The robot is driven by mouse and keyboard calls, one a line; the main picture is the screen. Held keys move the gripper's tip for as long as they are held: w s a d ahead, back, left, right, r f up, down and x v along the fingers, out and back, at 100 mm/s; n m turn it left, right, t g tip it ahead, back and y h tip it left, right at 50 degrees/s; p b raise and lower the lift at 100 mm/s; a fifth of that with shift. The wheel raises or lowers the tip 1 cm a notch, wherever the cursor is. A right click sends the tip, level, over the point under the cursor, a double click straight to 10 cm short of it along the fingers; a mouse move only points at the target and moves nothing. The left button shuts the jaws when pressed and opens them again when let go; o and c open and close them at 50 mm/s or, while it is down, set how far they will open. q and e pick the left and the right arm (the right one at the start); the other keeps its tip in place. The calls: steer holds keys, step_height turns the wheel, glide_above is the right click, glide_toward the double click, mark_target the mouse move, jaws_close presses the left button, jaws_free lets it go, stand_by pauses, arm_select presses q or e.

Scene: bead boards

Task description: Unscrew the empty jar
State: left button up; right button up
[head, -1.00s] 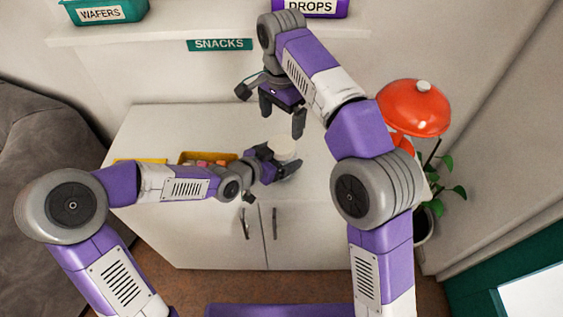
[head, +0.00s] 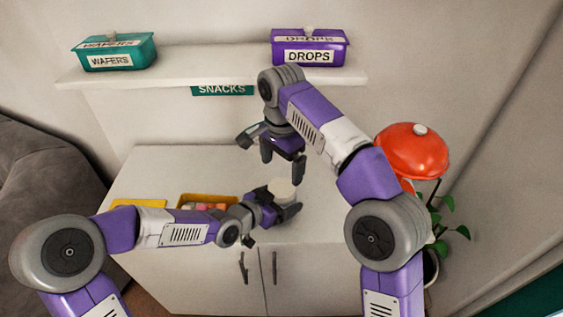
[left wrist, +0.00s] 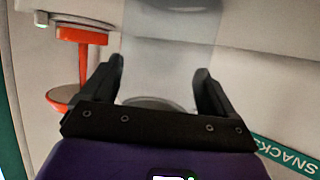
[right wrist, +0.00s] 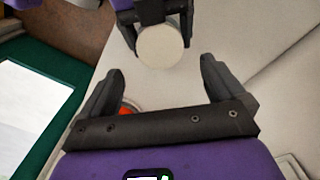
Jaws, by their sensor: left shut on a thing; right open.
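The jar's round cream lid (head: 283,188) shows at my left gripper above the white cabinet top. The jar's clear body shows faintly between the fingers in the left wrist view (left wrist: 168,55). My left gripper (head: 287,205) is shut around the jar from the left, and its fingers hide much of it in the head view. I cannot tell whether the jar touches the cabinet top. My right gripper (head: 284,172) is open and empty, pointing down just above and behind the lid. In the right wrist view the lid (right wrist: 160,46) lies ahead, beyond the open fingers.
A yellow tray of colored pieces (head: 190,199) sits on the cabinet (head: 150,170) behind my left forearm. A teal WAFERS box (head: 115,52) and a purple DROPS box (head: 310,46) stand on the shelf (head: 210,66). A red lamp (head: 411,150) and a plant are at right.

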mark_target(282, 187)
step_height(282, 187, down, 7)
steer(key=shift+f, duration=0.15)
steer(key=shift+c, duration=0.3)
steer(key=c, duration=1)
steer(key=n, duration=0.6)
steer(key=shift+n, duration=0.4)
steer(key=shift+c, duration=0.2)
steer(key=o, duration=1.2)
steer(key=shift+c, duration=0.2)
